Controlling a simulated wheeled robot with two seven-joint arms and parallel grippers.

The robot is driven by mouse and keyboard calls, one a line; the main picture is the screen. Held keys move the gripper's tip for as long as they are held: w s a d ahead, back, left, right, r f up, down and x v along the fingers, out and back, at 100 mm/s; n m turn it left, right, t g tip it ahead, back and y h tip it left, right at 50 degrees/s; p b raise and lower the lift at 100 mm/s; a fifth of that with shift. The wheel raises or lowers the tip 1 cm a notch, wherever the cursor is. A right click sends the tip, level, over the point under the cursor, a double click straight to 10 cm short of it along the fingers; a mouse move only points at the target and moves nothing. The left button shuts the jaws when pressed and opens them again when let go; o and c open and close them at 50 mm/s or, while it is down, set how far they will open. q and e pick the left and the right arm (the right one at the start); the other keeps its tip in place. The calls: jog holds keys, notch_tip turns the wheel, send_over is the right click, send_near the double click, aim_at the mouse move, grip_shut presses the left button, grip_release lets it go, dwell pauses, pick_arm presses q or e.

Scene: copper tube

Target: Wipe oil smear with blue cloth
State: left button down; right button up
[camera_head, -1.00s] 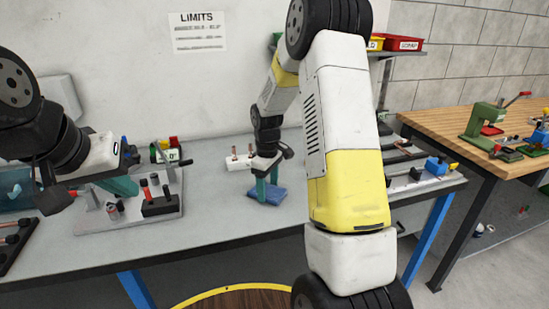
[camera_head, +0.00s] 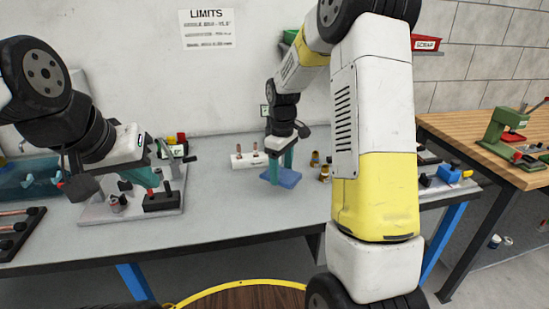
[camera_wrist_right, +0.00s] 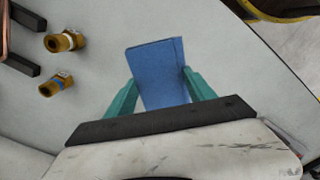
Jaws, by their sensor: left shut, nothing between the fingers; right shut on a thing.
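The blue cloth (camera_head: 284,178) is on the grey workbench (camera_head: 230,215), under my right gripper (camera_head: 279,172). In the right wrist view the cloth (camera_wrist_right: 158,72) is a folded blue rectangle between the two teal fingers of my right gripper (camera_wrist_right: 160,92), which is shut on it. I cannot tell whether the cloth presses on the bench or is just above it. My left gripper (camera_head: 158,188) is shut and empty, over the grey fixture plate at the left. No oil smear can be made out; the cloth or my right arm may hide it.
The fixture plate (camera_head: 110,213) holds a black block and clamps. Bench in front of the cloth is clear.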

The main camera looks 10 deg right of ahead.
jog(key=shift+r, duration=1.05)
